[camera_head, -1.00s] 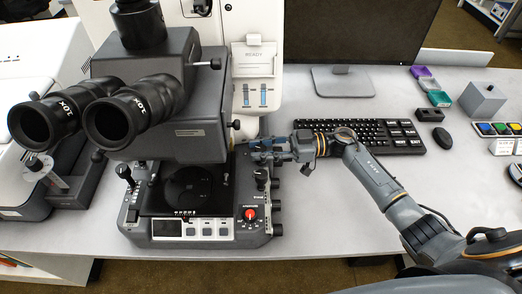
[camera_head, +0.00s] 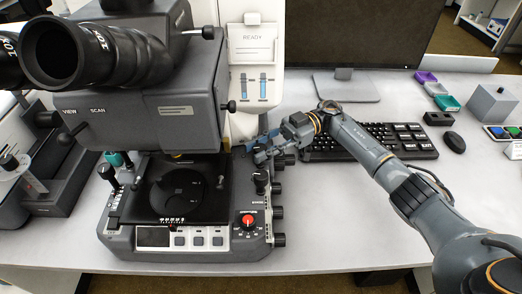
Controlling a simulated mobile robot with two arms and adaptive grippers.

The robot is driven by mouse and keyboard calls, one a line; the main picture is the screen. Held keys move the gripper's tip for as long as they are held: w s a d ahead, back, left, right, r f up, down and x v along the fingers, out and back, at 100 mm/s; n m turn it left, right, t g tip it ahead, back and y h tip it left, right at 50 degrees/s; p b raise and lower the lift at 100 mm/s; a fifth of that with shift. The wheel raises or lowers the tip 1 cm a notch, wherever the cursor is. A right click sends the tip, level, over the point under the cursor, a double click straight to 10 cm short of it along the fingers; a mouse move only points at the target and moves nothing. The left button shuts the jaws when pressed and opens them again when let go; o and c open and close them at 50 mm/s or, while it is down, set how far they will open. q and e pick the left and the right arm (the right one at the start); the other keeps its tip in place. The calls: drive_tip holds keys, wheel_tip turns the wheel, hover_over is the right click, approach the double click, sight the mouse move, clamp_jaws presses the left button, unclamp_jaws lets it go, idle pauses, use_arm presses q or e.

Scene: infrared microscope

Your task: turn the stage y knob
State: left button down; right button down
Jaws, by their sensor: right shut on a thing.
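The microscope (camera_head: 150,112) stands at the left, with its dark stage (camera_head: 140,200) under the head. My right gripper (camera_head: 256,151) reaches in from the right to the right side of the microscope, behind the upright dark knob (camera_head: 260,183). Its fingers are shut on a small part there, which I take to be the stage y knob. The fingers largely hide that part, so its shape and angle cannot be told. My left gripper is not in view.
Several dark side knobs (camera_head: 279,212) and a red knob (camera_head: 248,221) lie in front of the gripper. The front of the white table (camera_head: 350,215) is clear.

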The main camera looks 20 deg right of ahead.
drive_tip(key=c, duration=1)
unclamp_jaws()
drive_tip(key=v, duration=0.7)
drive_tip(key=shift+w+d, duration=0.1)
drive_tip(key=shift+d, duration=0.1)
